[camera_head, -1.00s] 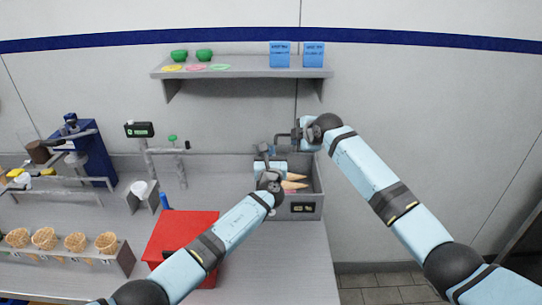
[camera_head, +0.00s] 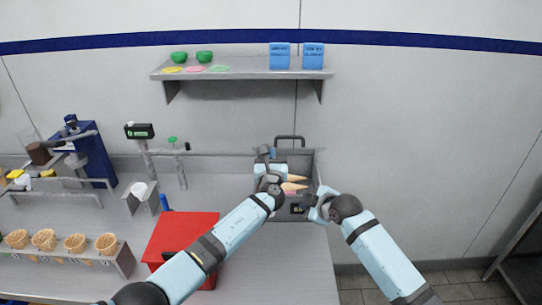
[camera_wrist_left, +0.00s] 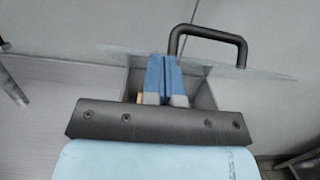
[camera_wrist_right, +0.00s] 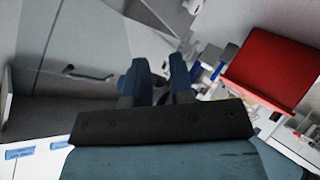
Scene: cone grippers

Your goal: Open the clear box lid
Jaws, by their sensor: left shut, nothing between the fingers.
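The grey box (camera_head: 318,172) stands at the right end of the counter, with cones (camera_head: 293,186) inside. Its clear lid (camera_wrist_left: 262,72) shows as a thin pane in the left wrist view. The lid's dark handle (camera_head: 290,139) is at the box's back edge in the head view, and it also shows in the left wrist view (camera_wrist_left: 208,42). I cannot tell the lid's exact angle. My left gripper (camera_head: 266,160) is shut and empty at the box's left side, close to the lid. My right gripper (camera_head: 310,205) is open and empty at the box's front right, apart from the handle.
A red box (camera_head: 180,236) stands on the counter left of the box, below my left arm. A shelf (camera_head: 242,73) with green bowls and blue cartons hangs above.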

